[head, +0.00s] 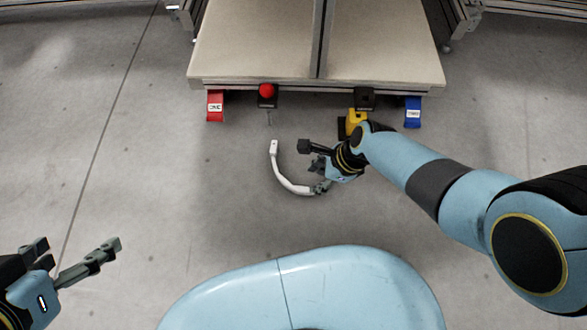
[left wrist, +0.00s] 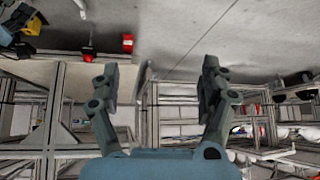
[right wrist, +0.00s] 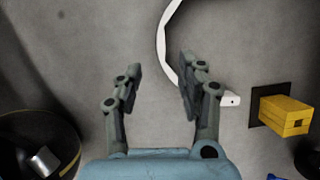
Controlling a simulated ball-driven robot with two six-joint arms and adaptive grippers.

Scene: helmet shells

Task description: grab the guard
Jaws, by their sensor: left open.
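The guard, a white curved strip (head: 280,175), lies in the head view below the bench front, left of and beside my right gripper (head: 317,176). Its lower end reaches the right fingertips. In the right wrist view the guard (right wrist: 161,42) passes behind the right-hand finger, which hides part of it, and its holed end shows beyond. The right gripper (right wrist: 156,72) is open, and nothing is clamped between its fingers. I cannot tell whether a finger touches the guard. My left gripper (head: 80,254) is open and empty, far from the guard at lower left; its spread fingers show in the left wrist view (left wrist: 160,75).
A beige bench (head: 255,45) stands at the top. Along its front edge are a red block (head: 215,106), a red ball on a black holder (head: 267,90), a yellow block (head: 354,119) and a blue block (head: 413,112). Grey floor is clear between my grippers.

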